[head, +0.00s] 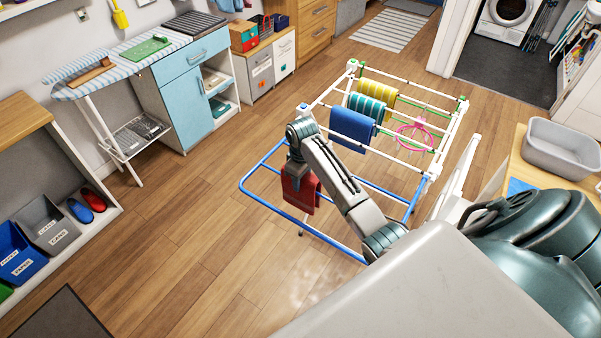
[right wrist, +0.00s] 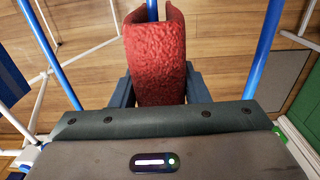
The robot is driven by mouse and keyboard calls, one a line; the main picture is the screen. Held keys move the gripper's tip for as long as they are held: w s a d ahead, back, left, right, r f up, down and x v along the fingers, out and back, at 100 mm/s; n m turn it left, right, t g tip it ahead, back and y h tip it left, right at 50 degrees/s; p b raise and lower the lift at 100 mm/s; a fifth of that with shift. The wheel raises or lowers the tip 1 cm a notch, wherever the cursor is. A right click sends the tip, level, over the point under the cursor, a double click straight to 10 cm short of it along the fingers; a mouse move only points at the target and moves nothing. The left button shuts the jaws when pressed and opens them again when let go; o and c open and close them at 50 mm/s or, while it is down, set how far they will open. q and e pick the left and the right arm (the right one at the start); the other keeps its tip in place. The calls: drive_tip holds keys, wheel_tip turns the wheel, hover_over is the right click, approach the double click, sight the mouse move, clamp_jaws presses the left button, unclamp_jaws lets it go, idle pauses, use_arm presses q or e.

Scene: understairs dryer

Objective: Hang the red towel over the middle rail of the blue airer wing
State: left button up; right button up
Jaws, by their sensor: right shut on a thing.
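The red towel (head: 299,194) hangs folded below my right gripper (head: 295,174), at the blue airer wing (head: 246,200). In the right wrist view, my right gripper (right wrist: 158,92) is shut on the red towel (right wrist: 157,55), with a dark finger on each side. The middle blue rail (right wrist: 152,9) runs in line with the towel and disappears at its fold. The towel's sides drop on either side of that line. Whether the towel rests on the rail is hidden by the towel and gripper. My left gripper is not in view.
The white airer body (head: 443,143) holds a blue towel (head: 353,131), a striped teal towel (head: 366,106), a yellow towel (head: 378,92) and a pink hanger (head: 414,138). Wooden floor left of the wing is clear. A grey basin (head: 560,145) stands on a table at right.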

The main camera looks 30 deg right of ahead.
wheel_tip(320, 180, down, 3)
drive_tip(key=shift+w+b, duration=0.15)
drive_tip(key=shift+b, duration=0.15)
drive_tip(key=shift+f, duration=0.75)
drive_tip(key=o, duration=1.1)
drive_tip(key=shift+r+b, duration=0.3)
drive_tip(key=shift+b, duration=0.05)
wheel_tip(320, 180, up, 10)
drive_tip(key=shift+r+b, duration=0.1)
drive_tip(key=shift+b, duration=1.1)
